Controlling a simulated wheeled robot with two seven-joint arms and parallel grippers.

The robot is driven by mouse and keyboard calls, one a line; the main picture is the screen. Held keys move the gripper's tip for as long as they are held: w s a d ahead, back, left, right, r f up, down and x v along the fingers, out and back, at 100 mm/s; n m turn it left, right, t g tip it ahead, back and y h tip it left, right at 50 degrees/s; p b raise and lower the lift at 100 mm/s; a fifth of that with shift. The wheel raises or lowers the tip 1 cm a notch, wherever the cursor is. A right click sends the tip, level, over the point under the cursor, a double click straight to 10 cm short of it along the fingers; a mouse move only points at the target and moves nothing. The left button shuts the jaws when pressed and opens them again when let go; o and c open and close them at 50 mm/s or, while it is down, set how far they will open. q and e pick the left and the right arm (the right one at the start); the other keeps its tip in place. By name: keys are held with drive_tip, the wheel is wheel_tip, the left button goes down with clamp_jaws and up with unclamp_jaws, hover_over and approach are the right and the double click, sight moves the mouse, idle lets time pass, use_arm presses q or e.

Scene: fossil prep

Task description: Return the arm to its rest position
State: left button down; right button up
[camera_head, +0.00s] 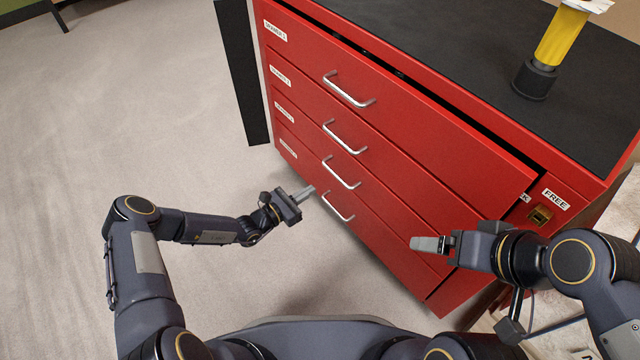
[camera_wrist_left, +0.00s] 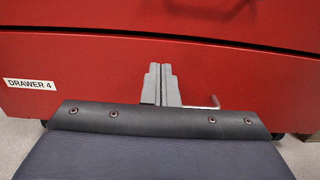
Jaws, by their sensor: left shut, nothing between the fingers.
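My left gripper (camera_head: 307,192) is shut and empty at the end of my left arm, in front of the cabinet's lower drawers. In the left wrist view its two grey fingers (camera_wrist_left: 161,84) are pressed together, pointing at the red drawer front labelled "DRAWER 4" (camera_wrist_left: 90,60). Part of a metal handle (camera_wrist_left: 214,103) shows just right of the fingers. I cannot tell whether they touch anything. My right gripper (camera_head: 430,245) is in front of the cabinet's lower right part. Its fingers are seen edge-on, so their opening is unclear.
The red cabinet (camera_head: 420,150) has several drawers with metal handles. A dark gap runs along the top drawer's upper edge. A brass lock (camera_head: 540,214) sits near a "FREE" label. A yellow-handled brush (camera_head: 562,38) stands on the black top. The floor (camera_head: 130,100) at left is clear.

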use_arm(q)
drive_tip(key=p+v, duration=0.1)
drive_tip(key=v, duration=0.6)
drive_tip(key=s+a+r+m+g+y, duration=0.1)
drive_tip(key=s+r+m+g, duration=0.2)
drive_tip(key=r+m, duration=0.45)
drive_tip(key=s+a+r+m+g, duration=0.2)
drive_tip(key=s+r+m+g, duration=0.15)
drive_tip(key=r, duration=0.65)
drive_tip(key=s+a+r+m+g+y, duration=0.1)
drive_tip(key=s+r+m+g, duration=0.2)
drive_tip(key=r+m, duration=0.4)
drive_tip(key=s+a+r+m+t+y, duration=0.25)
drive_tip(key=s+a+r+y, duration=0.2)
drive_tip(key=s, duration=0.55)
drive_tip(key=s+a+r+m+t+y, duration=0.2)
drive_tip(key=s+a+r+m+y, duration=0.15)
drive_tip(key=s+r, duration=0.45)
wheel_tip(320, 180, up, 30)
drive_tip(key=s+p, duration=0.1)
drive_tip(key=p, duration=3.1)
drive_tip(key=shift+s, duration=0.4)
